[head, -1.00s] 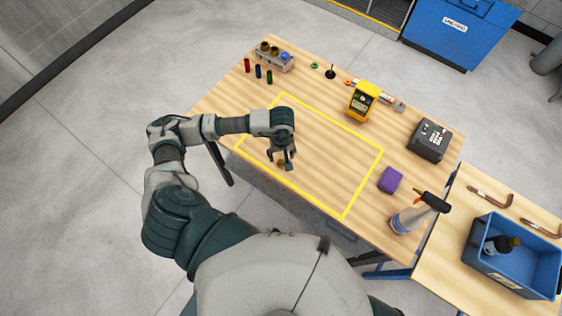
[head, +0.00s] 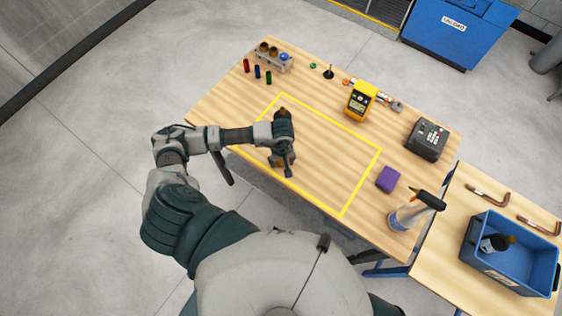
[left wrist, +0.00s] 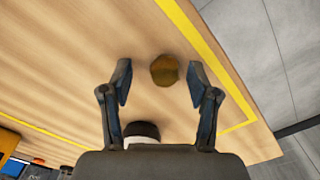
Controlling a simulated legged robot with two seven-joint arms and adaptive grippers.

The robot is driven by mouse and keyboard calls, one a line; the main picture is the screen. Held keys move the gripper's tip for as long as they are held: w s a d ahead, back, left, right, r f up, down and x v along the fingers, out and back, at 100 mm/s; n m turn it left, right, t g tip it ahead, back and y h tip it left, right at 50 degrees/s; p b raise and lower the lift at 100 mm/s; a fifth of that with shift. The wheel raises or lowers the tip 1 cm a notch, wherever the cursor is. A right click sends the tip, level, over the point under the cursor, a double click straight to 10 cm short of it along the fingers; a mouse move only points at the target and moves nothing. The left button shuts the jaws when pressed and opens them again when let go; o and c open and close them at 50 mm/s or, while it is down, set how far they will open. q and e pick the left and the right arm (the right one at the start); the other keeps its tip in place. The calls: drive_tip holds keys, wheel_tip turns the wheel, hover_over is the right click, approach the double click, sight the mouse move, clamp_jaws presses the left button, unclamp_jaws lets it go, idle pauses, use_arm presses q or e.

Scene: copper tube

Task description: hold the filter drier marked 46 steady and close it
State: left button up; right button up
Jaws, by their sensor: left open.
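My left gripper (head: 285,170) is open, pointing down over the taped area near the table's front edge. In the left wrist view, a round brass-coloured piece (left wrist: 165,70) lies between and a little beyond the spread fingers (left wrist: 160,85), with no visible contact. In the head view it is mostly hidden by the fingers. A dark and white round thing (left wrist: 142,130) shows close to the palm, largely covered by it. In the head view a brass-coloured top (head: 283,110) shows just beyond my left wrist. No mark 46 is readable. My right gripper is out of view.
Yellow tape (head: 362,180) frames a mostly bare work area. A rack (head: 274,60), small coloured cylinders (head: 257,72), a yellow meter (head: 361,101), a purple block (head: 388,179) and a spray bottle (head: 408,214) surround it. A blue bin (head: 480,262) holds a dark bottle (head: 495,243).

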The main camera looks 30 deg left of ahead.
sight(281, 161)
use_arm(q)
drive_tip(key=c, duration=0.4)
drive_tip(key=shift+a, duration=0.25)
drive_tip(key=c, duration=0.4)
drive_tip(key=shift+a, duration=0.2)
drive_tip(key=shift+c, duration=1)
drive_tip(key=shift+a+f, duration=0.1)
drive_tip(key=shift+w+d+r, duration=0.1)
drive_tip(key=shift+d+r, duration=0.2)
drive_tip(key=shift+r, duration=0.35)
wheel_tip(281, 161, up, 2)
drive_tip(key=shift+r+b, duration=0.2)
drive_tip(key=shift+b, duration=0.35)
drive_tip(key=s+d+r+b, duration=0.1)
drive_tip(key=s+d+b, duration=0.2)
drive_tip(key=s+d, duration=0.7)
drive_tip(key=d, duration=0.2)
drive_tip(key=shift+d+r, duration=0.25)
drive_tip(key=shift+d, duration=0.05)
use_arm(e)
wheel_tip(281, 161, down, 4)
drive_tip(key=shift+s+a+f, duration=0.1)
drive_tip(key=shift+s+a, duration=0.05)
use_arm(q)
drive_tip(key=shift+a, duration=0.15)
